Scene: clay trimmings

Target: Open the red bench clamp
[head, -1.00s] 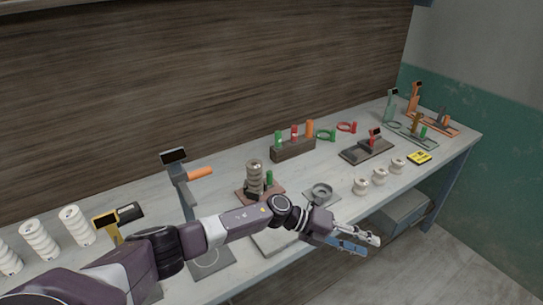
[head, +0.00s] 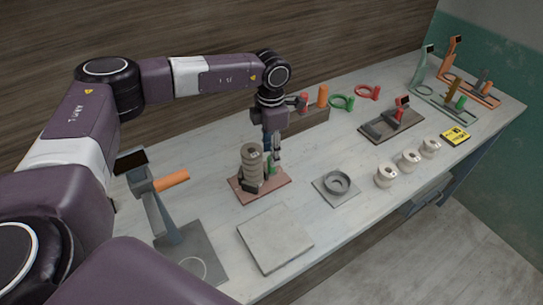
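A reddish base plate (head: 274,184) on the bench carries a grey stack of rings (head: 252,160), a dark block at its foot and a green upright handle (head: 270,167); this looks like the red bench clamp. My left gripper (head: 273,157) points down from above, just right of the stack, its fingertips at the green handle. Whether the fingers grip the handle or only stand beside it is too small to tell. Another fixture, a dark base with a red post (head: 401,107), stands farther right. My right gripper is out of view.
A grey slab (head: 274,238) lies in front, and a ring on a plate (head: 337,183) to the right. Several pale spools (head: 409,160) line the front edge. A post with an orange handle (head: 171,180) stands left. A holder (head: 308,121) is behind my gripper.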

